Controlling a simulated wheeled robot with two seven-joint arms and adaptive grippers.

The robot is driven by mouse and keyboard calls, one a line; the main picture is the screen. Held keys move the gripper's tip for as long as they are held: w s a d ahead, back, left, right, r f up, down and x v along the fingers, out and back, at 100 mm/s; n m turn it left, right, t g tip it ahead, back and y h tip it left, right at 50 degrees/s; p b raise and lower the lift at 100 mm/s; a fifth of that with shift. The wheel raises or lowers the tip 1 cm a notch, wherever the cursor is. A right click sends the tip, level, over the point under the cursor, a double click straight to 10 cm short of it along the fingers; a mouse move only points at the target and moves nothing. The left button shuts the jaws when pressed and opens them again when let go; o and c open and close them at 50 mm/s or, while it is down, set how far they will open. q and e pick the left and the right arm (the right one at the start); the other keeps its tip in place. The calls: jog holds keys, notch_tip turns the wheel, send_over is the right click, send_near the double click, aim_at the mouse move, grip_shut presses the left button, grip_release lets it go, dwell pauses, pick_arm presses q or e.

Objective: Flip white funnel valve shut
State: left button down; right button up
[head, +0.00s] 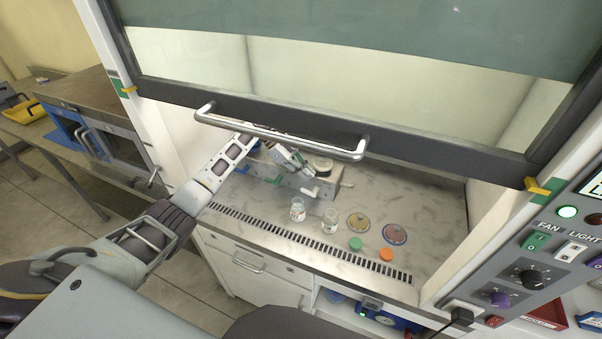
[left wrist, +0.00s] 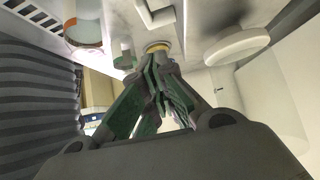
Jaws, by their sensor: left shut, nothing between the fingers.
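A metal manifold (head: 292,182) stands inside the cabinet, with blue (head: 242,168), green (head: 272,180) and white (head: 310,192) valve levers on its front. A white funnel (head: 322,164) sits on top at its right end. The white lever sticks out from the front below that funnel. My left gripper (head: 297,160) is just above the manifold, left of the white funnel. In the left wrist view its green-sided fingers (left wrist: 158,55) are together and empty, close to a brass-coloured round part (left wrist: 157,47). I cannot tell whether they touch it. My right gripper is not in view.
The cabinet's raised sash and handle (head: 280,132) pass above my left forearm. The counter's right side is clear.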

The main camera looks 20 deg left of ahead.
pick_arm(q)
jog(key=shift+d+r+p, duration=0.25)
jog(key=shift+r+p, duration=0.05)
jog(key=shift+r, duration=0.25)
jog(key=shift+w+a+r+b, duration=0.1)
jog(key=shift+a+b, duration=0.05)
jog(key=shift+a, duration=0.3)
jog(key=shift+a+r+b, duration=0.1)
jog(key=shift+a+b, duration=0.05)
jog(key=shift+a, duration=0.3)
jog(key=a+r+b, duration=0.2)
jog(key=a+r, duration=0.1)
jog(key=a, duration=0.4)
jog(key=shift+a+r, duration=0.25)
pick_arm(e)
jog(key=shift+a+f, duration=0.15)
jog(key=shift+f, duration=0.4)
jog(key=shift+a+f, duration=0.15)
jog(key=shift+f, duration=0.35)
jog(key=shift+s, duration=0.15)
